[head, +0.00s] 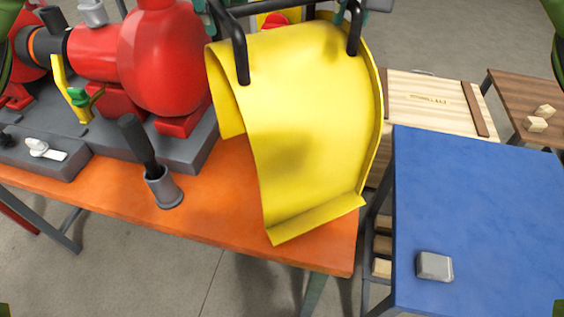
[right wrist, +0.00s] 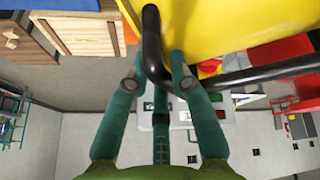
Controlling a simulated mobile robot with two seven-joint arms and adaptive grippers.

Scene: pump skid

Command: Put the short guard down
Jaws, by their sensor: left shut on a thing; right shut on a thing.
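The short guard (head: 310,120) is a curved yellow sheet with a flange along its lower edge and black bar handles at its top. In the head view it is over the right end of the orange bench (head: 225,225); I cannot tell whether it touches the bench. My right gripper (right wrist: 158,82) is shut on a black handle (right wrist: 153,45) of the guard, with a teal finger on each side of the bar. It also shows at the top of the head view (head: 372,5). My left gripper (head: 207,5) is mostly cut off by the top edge, at the other handle.
A red pump (head: 165,60) on a grey base stands left of the guard. A dark-handled tool stands in a grey cup (head: 163,190) near the bench's front edge. At right are a wooden crate (head: 425,100) and a mostly clear blue table (head: 480,200) with a grey block (head: 434,266).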

